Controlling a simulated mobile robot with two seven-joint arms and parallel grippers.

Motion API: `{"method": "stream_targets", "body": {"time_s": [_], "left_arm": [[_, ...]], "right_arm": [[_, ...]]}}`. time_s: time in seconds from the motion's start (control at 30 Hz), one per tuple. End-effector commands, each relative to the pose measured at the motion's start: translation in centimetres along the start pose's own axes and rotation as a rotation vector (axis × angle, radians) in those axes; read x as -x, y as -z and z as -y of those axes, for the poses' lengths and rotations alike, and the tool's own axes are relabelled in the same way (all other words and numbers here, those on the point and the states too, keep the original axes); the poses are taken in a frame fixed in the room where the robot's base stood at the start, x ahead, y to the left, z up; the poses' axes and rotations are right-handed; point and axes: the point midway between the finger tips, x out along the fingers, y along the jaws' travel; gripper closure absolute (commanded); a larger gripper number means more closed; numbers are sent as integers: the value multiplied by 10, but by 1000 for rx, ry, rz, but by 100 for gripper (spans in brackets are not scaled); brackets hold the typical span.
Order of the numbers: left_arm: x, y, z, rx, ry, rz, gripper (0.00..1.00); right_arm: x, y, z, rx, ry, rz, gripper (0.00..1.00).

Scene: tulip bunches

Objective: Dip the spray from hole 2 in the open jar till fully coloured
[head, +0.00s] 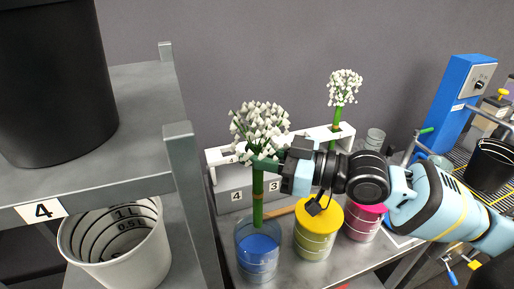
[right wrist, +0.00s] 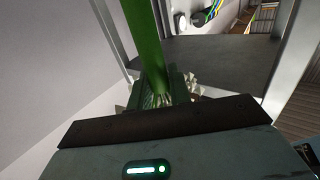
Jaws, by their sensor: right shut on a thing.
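A spray with a green stem and a white flower head (head: 262,128) is held upright in my right gripper (head: 264,165). The gripper is shut on the upper stem, just below the flowers. In the right wrist view the green stem (right wrist: 146,40) runs between the jaws. The open jar (head: 257,262) is clear, with blue liquid, and stands below the spray. The stem's lower end is at the jar's mouth; I cannot tell whether it touches the liquid. The flowers show no blue. My left gripper is not in view.
A white rack (head: 232,190) numbered 4 and 3 stands behind; another white spray (head: 344,88) rises at its right. A yellow jar (head: 318,240) and a pink jar (head: 362,222) stand right of the blue one. A grey shelf (head: 140,90) stands close on the left.

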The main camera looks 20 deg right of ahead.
Motion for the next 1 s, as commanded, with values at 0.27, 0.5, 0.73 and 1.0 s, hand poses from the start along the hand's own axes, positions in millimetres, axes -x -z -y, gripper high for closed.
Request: {"method": "stream_targets", "body": {"time_s": [0.27, 0.5, 0.73, 1.0], "left_arm": [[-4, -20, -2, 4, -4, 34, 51], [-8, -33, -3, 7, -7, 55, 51], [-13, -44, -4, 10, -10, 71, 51], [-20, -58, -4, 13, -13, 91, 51]], "right_arm": [[0, -28, 0, -5, 0, 4, 100], [0, -49, 0, -4, -1, 3, 100], [0, -69, 0, -5, -1, 4, 100], [0, -92, 0, -4, 0, 2, 100]]}}
